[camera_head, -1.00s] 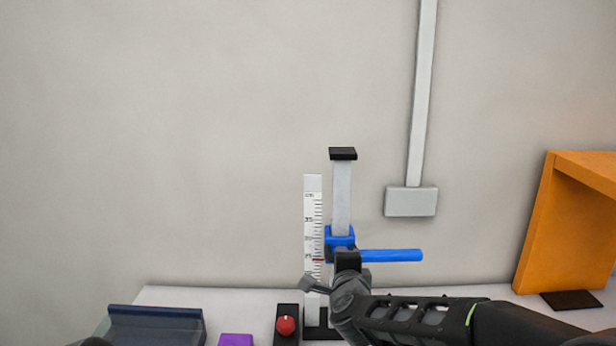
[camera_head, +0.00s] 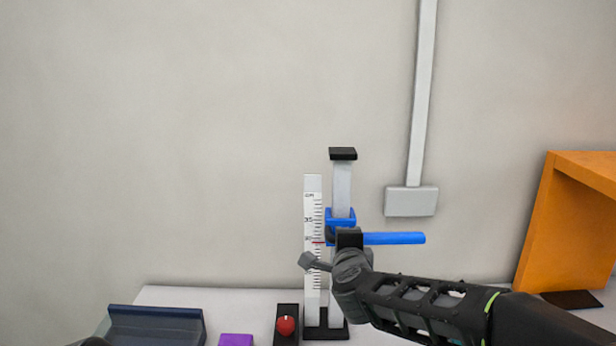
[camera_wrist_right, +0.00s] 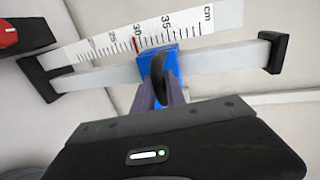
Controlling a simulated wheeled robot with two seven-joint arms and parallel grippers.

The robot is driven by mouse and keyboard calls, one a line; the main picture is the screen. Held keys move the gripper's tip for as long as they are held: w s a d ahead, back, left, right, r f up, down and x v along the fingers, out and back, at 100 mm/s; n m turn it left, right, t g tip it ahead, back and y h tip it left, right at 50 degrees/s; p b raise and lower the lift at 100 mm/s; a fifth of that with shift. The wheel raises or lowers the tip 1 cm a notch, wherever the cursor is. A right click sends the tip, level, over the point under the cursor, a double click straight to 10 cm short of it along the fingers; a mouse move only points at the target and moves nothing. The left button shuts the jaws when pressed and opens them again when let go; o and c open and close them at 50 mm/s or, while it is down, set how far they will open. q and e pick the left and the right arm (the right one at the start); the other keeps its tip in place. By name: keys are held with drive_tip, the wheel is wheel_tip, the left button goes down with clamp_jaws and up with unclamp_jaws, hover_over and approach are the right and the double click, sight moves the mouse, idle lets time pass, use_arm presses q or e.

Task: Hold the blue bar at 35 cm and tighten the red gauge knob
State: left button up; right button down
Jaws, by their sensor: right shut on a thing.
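The blue bar (camera_head: 395,238) sticks out to the right from a blue slider (camera_head: 340,217) on the upright grey post (camera_head: 342,185). My right gripper (camera_head: 348,238) is shut on the bar close to the post; the wrist view shows its dark finger (camera_wrist_right: 159,82) against the blue slider (camera_wrist_right: 172,62). Beside the post stands a white cm scale (camera_head: 312,205). Its red pointer (camera_wrist_right: 135,46) is at about the 30 mark, below 35. The red gauge knob (camera_head: 286,325) sits on a black block left of the scale's foot, with no gripper on it. My left gripper is not in view.
A purple block (camera_head: 236,340) and a dark blue tray (camera_head: 155,312) lie left of the knob on the white table (camera_head: 255,297). An orange open box (camera_head: 563,225) stands at the far right. A grey wall box (camera_head: 411,201) with a conduit is behind.

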drive_tip(key=shift+r, duration=2.65)
drive_tip(key=shift+r, duration=0.55)
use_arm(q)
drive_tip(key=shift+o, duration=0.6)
